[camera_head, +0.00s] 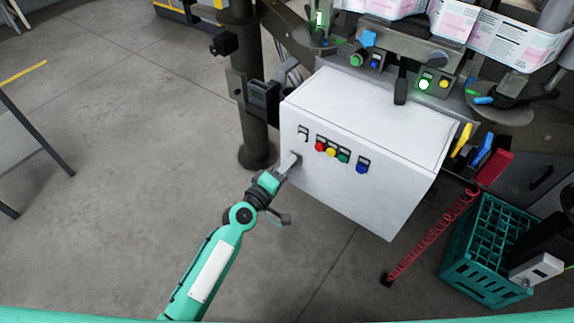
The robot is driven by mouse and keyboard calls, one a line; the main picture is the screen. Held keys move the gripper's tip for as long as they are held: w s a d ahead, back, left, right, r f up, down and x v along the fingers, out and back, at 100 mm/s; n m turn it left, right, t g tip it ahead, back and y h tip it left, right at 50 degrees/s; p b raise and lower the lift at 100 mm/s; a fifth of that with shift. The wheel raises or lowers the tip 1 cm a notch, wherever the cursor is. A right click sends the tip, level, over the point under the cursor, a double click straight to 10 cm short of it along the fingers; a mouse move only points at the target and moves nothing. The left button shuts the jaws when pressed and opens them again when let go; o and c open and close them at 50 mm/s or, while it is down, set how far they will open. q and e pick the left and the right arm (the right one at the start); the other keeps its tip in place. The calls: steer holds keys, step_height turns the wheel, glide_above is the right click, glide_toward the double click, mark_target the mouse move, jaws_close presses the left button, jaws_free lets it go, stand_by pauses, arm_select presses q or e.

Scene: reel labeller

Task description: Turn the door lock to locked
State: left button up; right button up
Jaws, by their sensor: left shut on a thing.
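A white control cabinet (345,190) stands below the labelling machine, with a row of switches and coloured buttons on its front. My left gripper (293,158) is at the left part of the cabinet's front, below a white selector switch (303,134). Its fingers are shut on a small dark part at the door's left side, which I take to be the door lock (298,155). The fingers largely hide the lock, so I cannot tell which way it is turned. My right gripper is not in view.
Red (320,146), yellow, green and blue (362,166) buttons sit right of the gripper. A dark post (245,80) stands left of the cabinet. A teal crate (490,250) and a red coiled hose (435,235) are at the right. The floor at left is mostly clear.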

arm_select(q)
steer(key=shift+n+p, duration=0.3)
steer(key=shift+n, duration=2.5)
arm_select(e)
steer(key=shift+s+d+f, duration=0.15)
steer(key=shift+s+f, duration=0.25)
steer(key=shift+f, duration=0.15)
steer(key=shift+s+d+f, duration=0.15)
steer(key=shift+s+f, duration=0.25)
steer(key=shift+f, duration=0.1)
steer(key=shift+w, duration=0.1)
arm_select(q)
steer(key=o, duration=1)
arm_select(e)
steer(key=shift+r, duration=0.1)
